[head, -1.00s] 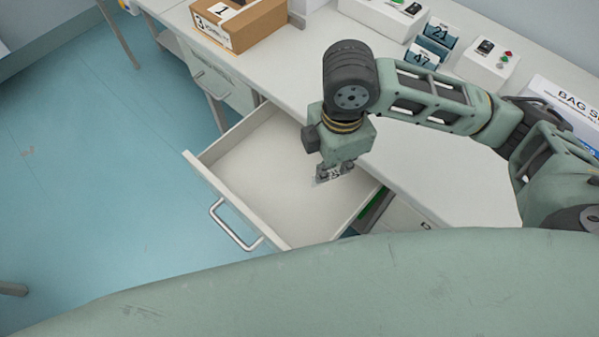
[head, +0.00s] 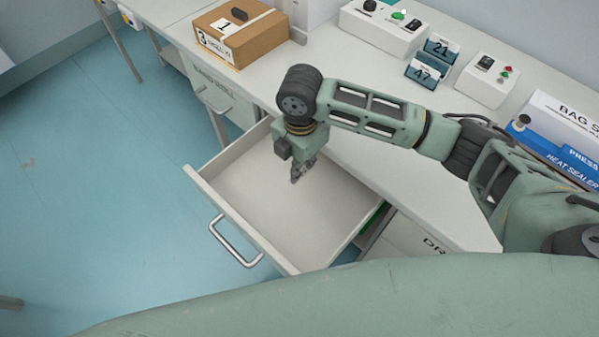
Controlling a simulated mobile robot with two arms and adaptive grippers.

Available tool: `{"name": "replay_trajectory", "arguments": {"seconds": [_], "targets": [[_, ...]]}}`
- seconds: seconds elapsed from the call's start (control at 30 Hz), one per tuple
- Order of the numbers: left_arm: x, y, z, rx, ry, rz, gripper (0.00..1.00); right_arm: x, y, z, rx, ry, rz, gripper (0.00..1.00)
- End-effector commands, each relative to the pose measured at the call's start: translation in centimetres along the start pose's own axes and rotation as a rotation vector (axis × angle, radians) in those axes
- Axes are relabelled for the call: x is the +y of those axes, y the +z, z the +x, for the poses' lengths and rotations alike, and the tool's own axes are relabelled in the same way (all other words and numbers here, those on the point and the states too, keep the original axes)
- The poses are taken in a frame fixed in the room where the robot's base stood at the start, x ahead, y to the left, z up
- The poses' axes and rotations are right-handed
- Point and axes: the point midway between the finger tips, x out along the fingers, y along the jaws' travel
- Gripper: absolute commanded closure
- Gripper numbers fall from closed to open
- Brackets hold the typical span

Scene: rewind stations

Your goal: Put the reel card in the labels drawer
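A white drawer (head: 262,208) is pulled out from under the bench, its metal handle (head: 236,242) facing the lower left. No label on its front can be read from here. The part of its floor that shows looks bare. My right gripper (head: 296,178) points down over the back part of the drawer. Its fingertips look close together, but they are too small and dark to tell whether they are shut or hold anything. I cannot make out the reel card; it may be hidden by the gripper. My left gripper is not in view.
A closed drawer (head: 225,95) is at the left. Blue floor (head: 100,200) is clear.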

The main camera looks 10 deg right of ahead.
Motion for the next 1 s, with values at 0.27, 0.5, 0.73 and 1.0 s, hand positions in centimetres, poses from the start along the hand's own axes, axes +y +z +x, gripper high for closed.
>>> {"name": "replay_trajectory", "arguments": {"seconds": [0.27,0.5,0.73,1.0], "targets": [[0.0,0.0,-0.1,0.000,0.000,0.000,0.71,0.4,0.1,2.1,0.000,-0.003,0.000,1.00],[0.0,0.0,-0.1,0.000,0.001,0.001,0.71,0.5,0.2,4.3,-0.001,0.001,-0.001,1.00],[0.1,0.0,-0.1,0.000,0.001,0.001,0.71,0.4,0.2,4.5,-0.001,0.000,-0.001,1.00],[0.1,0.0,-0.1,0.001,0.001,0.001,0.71,0.4,0.1,4.6,-0.001,0.001,-0.001,0.81]]}}
